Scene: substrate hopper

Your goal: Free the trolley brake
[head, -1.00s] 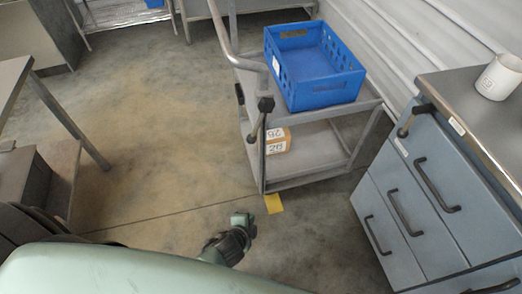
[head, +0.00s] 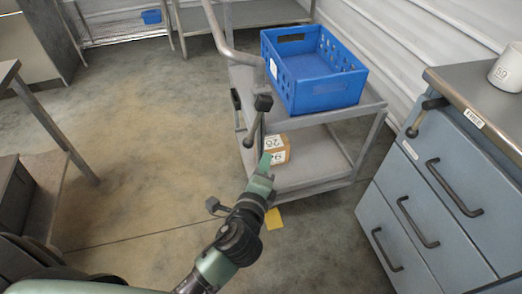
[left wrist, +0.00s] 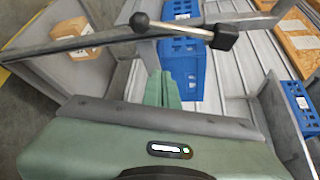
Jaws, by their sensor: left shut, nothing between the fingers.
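The grey trolley (head: 310,180) stands right of centre in the head view. On its near left post is a lever with a black block (head: 263,102) at its top and a thin metal rod (head: 254,130) slanting down from it. In the left wrist view the lever's rod (left wrist: 180,28) runs between a black ball (left wrist: 139,22) and the black block (left wrist: 224,37), beyond my fingers. My left gripper (head: 265,163) is shut and empty, just below the lever in the head view; its green fingers show in the left wrist view (left wrist: 160,88). I cannot tell whether they touch it. My right gripper is out of view.
A blue crate (head: 312,82) sits on the trolley's top shelf and a cardboard box (head: 276,150) on its lower shelf. A blue drawer cabinet (head: 420,200) with its own lever and a white mug (head: 508,68) stands right. Open floor (head: 130,130) lies left.

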